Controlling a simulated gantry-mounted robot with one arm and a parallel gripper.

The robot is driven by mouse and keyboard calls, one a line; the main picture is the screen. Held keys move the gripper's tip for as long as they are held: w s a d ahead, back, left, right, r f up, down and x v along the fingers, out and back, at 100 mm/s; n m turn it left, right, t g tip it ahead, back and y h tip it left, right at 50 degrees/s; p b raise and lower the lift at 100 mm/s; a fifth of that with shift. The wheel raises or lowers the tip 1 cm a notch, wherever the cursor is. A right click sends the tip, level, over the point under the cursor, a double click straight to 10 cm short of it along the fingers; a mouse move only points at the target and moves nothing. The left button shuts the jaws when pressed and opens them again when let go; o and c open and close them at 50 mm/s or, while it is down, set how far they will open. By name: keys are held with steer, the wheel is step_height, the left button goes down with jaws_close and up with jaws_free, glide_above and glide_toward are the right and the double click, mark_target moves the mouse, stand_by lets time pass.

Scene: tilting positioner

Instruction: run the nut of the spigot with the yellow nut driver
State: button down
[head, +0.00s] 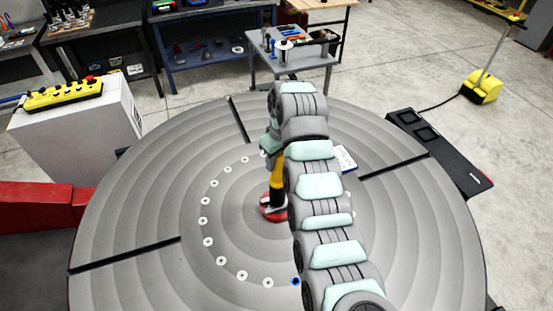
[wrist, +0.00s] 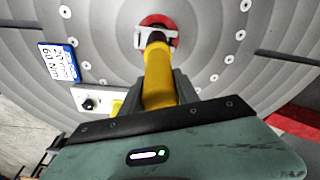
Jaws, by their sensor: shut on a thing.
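The yellow nut driver (wrist: 158,80) is held in my gripper (wrist: 160,98), with the fingers closed around its handle. In the head view the driver (head: 277,170) stands roughly upright near the middle of the round table (head: 150,220). Its dark lower end is at the spigot, which shows as a red ring (head: 266,211) and, in the wrist view, a red disc (wrist: 172,22) with a pale metal part (wrist: 143,38) inside. The driver's end covers the nut, so I cannot tell whether it is seated. My arm hides part of the table.
A blue-and-white card (wrist: 60,62) reading 20 mm, 60 Nm lies on the table. A tool cart (head: 290,62) stands behind, a yellow control box (head: 63,93) at left, a black pedal unit (head: 440,150) at right.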

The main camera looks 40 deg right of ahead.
steer(key=shift+w+f, duration=0.1)
steer(key=shift+f, duration=0.1)
stand_by(0.7)
steer(key=shift+r+b, duration=1)
steer(key=shift+r, duration=0.5)
stand_by(2.0)
steer(key=shift+r, duration=0.3)
steer(key=shift+r+p, duration=0.45)
steer(key=shift+p, duration=0.25)
step_height(320, 180, up, 5)
steer(key=p, duration=0.5)
steer(key=shift+r, duration=0.1)
